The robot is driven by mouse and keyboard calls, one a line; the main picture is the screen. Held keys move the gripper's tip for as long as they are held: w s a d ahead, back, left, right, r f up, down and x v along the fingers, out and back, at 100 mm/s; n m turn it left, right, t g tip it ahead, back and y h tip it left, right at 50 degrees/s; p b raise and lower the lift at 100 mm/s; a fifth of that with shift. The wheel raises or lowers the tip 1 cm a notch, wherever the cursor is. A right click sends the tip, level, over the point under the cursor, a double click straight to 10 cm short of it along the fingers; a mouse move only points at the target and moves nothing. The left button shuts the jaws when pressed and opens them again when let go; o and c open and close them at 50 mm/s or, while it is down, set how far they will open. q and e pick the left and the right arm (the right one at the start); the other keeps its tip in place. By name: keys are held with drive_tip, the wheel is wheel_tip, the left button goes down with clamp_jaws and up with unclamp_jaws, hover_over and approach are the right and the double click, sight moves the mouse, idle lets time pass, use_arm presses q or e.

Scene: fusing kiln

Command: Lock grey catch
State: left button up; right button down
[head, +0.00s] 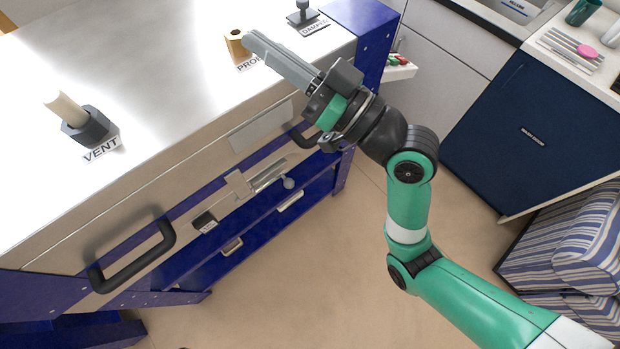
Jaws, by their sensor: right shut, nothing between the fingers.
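The grey catch (239,184) is on the kiln's front face, a pale bracket with a bar running right to a round grey knob (288,183). A small dark-and-silver block (205,222) sits to its lower left, with a visible gap between it and the bracket. My right gripper (252,40) is shut and empty, above the kiln top near the brass PROBE fitting (236,44). Its fingers are well above and away from the catch. I cannot tell whether they touch the fitting. My left gripper is out of view.
A black handle (132,257) stands out from the kiln front at left; another (304,137) is partly behind my right gripper. The VENT plug (80,120) and DAMPER knob (302,13) stand on the top. Floor before the kiln is clear. A striped armchair (570,240) is at right.

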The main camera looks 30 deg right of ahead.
drive_tip(key=s+d+f+m+g+h+b, duration=0.1)
drive_tip(key=s+d+f+m, duration=0.2)
drive_tip(key=f, duration=1)
drive_tip(key=s+d+f+m+g+h+b, duration=0.1)
drive_tip(key=s+d+f+m+b, duration=0.1)
drive_tip(key=f, duration=1.1)
drive_tip(key=s+d+f+m+g+h+b, duration=0.1)
drive_tip(key=s+d+f+m, duration=0.3)
drive_tip(key=f, duration=0.9)
drive_tip(key=d+m+h, duration=0.1)
drive_tip(key=m, duration=0.1)
drive_tip(key=shift+s+d+f+m+g+b, duration=0.2)
drive_tip(key=shift+s+f+m+g+b, duration=0.1)
drive_tip(key=shift+m+g, duration=0.1)
drive_tip(key=shift+w, duration=0.15)
